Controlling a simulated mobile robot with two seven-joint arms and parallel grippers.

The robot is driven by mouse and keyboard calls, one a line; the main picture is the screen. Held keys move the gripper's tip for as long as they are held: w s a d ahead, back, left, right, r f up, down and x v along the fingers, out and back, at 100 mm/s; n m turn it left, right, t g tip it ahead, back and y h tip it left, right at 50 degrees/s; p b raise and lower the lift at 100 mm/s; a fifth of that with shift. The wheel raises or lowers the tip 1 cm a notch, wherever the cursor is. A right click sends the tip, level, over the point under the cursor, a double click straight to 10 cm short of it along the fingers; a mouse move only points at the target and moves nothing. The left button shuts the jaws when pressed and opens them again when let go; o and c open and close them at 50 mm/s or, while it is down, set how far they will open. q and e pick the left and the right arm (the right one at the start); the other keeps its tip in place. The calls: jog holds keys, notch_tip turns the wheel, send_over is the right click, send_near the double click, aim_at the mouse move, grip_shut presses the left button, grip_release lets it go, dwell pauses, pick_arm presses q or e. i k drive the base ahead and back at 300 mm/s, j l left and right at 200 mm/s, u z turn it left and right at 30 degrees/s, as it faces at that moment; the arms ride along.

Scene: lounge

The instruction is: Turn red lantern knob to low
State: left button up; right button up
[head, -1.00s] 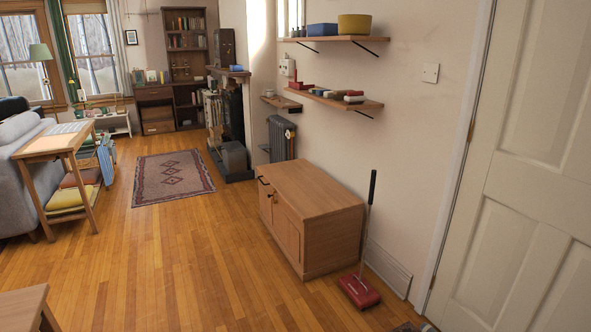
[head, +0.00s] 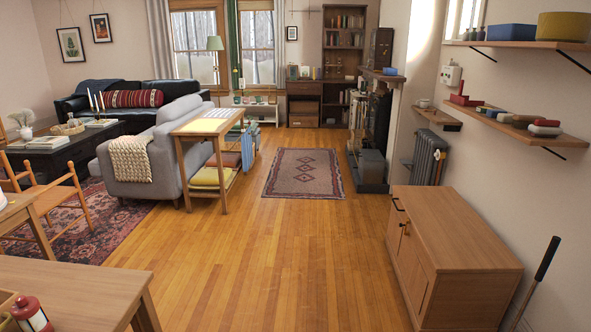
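Neither of my grippers is in view.
A wooden cabinet (head: 455,250) stands along the right wall under shelves (head: 530,130). A grey sofa (head: 150,160), a narrow console table (head: 205,127) and a wooden chair (head: 45,195) are at left. The wooden floor (head: 270,260) down the middle is clear.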

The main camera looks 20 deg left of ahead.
aim_at(21, 301)
jog(key=i+u, duration=0.7)
jog(key=u, duration=0.25)
jog(key=i+l+u, duration=0.2)
jog(key=i+u, duration=0.25)
jog(key=i+l+u, duration=0.2)
jog(key=u, duration=0.25)
jog(key=i+l+u, duration=0.2)
jog(key=u, duration=0.15)
jog(key=i+l+u, duration=0.15)
jog(key=l+u, duration=0.25)
jog(key=i+l+u, duration=0.1)
jog(key=l+u, duration=0.6)
jog(key=i, duration=0.05)
